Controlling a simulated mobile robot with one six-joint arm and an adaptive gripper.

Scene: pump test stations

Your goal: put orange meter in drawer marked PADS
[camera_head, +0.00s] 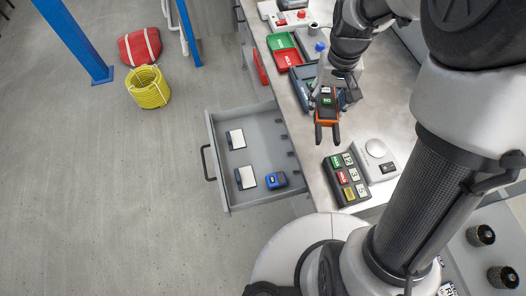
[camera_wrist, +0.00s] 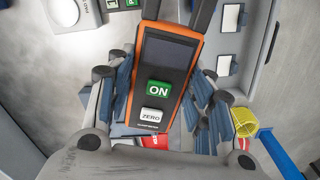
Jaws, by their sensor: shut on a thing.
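The orange meter (camera_head: 326,117) is a dark-faced handheld with an orange edge and two dark prongs. My gripper (camera_head: 333,92) is shut on it and holds it over the bench. In the wrist view the meter (camera_wrist: 166,70) sits between the fingers of my gripper (camera_wrist: 158,100), with a dark screen, a green ON button and a white ZERO button showing. An open drawer (camera_head: 215,140) stands out from the bench at left of the meter. It holds two white pads and a blue device (camera_head: 276,180). No drawer label is readable.
A button box (camera_head: 346,180) and a grey device with a round plate (camera_head: 376,158) stand on the bench near the meter. Green and red trays (camera_head: 287,58) lie farther back. A yellow hose coil (camera_head: 148,88) and a red bag (camera_head: 140,46) lie on the floor. Blue posts rise behind.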

